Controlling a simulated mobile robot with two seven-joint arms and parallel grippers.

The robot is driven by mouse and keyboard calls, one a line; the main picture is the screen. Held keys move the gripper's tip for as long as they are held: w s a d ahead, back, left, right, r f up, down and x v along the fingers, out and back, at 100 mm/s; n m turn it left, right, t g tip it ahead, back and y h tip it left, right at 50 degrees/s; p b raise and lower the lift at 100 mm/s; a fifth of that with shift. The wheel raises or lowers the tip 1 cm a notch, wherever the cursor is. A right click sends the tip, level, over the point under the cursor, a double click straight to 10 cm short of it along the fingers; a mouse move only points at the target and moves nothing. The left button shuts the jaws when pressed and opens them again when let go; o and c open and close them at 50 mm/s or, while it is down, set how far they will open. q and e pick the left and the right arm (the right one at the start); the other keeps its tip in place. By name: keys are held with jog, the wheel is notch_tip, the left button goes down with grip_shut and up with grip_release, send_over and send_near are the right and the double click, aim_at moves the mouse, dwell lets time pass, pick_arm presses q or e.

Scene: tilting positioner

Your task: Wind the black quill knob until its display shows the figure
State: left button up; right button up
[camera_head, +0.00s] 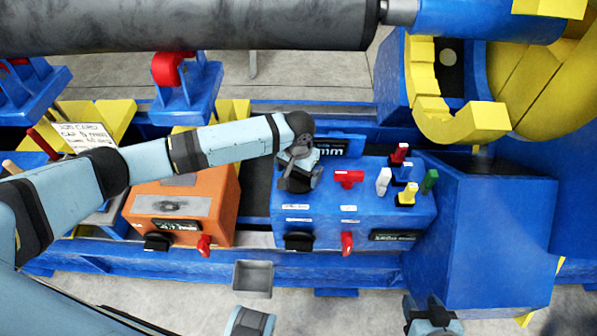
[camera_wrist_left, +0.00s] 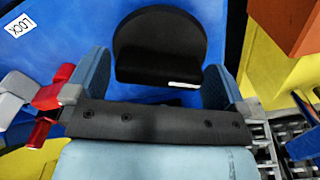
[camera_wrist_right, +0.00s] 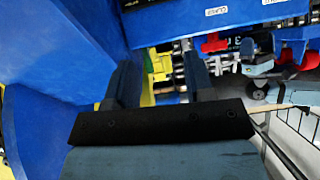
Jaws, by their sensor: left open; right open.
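My left gripper (camera_head: 297,176) is open over the top left of the blue control box (camera_head: 262,215) in the head view. In the left wrist view, its fingers (camera_wrist_left: 157,80) stand either side of a black knob (camera_wrist_left: 160,45) with a raised grip bar and a white mark; contact cannot be told. The arm hides this knob in the head view. A display (camera_head: 335,145) reading "mm" stands behind the box, its left part hidden by the arm. My right gripper (camera_head: 432,308) is open and empty in front of the box; it also shows in the right wrist view (camera_wrist_right: 160,80).
The blue box carries a red T-handle (camera_head: 348,178), coloured pegs (camera_head: 383,181), a front black knob (camera_head: 299,241), a red lever (camera_head: 347,243) and a small display (camera_head: 394,236). An orange box (camera_head: 190,190) stands left. A grey bin (camera_head: 253,278) is in front.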

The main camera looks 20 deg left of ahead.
jog(key=shift+w+r, duration=0.1)
pick_arm(q)
jog(key=c, duration=0.7)
jog(key=shift+r+p, duration=0.2)
jog(key=shift+p, duration=0.55)
jog(key=shift+c, duration=0.2)
jog(key=m+p, duration=0.1)
jog(key=p, duration=0.1)
jog(key=shift+r+m+p, duration=0.15)
jog(key=shift+m+p, duration=0.95)
jog(key=shift+p, duration=0.1)
jog(key=shift+f, duration=0.35)
pick_arm(e)
jog(key=r, duration=0.2)
jog(key=shift+s+d+r, duration=0.3)
